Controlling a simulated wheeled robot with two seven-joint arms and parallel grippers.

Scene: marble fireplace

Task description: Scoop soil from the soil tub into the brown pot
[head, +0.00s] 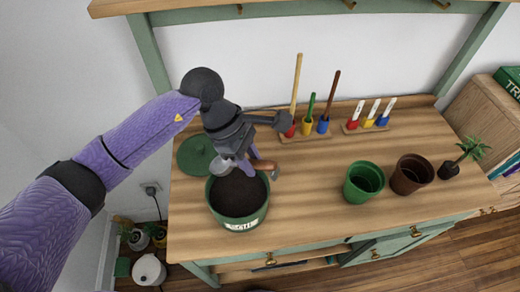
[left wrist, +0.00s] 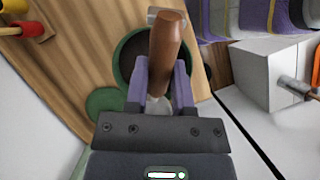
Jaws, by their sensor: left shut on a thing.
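The soil tub (head: 238,211) is a dark green round tub filled with dark soil, on the left of the wooden bench. My left gripper (head: 256,165) is shut on the wooden handle of the scoop (head: 264,166). The scoop's grey metal bowl (head: 221,165) shows at the tub's far left rim and looks empty; its exact height is unclear. In the left wrist view the brown handle (left wrist: 167,45) lies between the fingers, with the tub partly hidden behind. The brown pot (head: 411,173) stands upright on the right half of the bench. My right gripper is not in view.
A green pot (head: 363,182) stands just left of the brown pot. A small potted plant (head: 450,171) is to its right. The green lid (head: 194,154) lies behind the tub. Racks of coloured tools (head: 306,135) stand at the back. The bench between tub and pots is clear.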

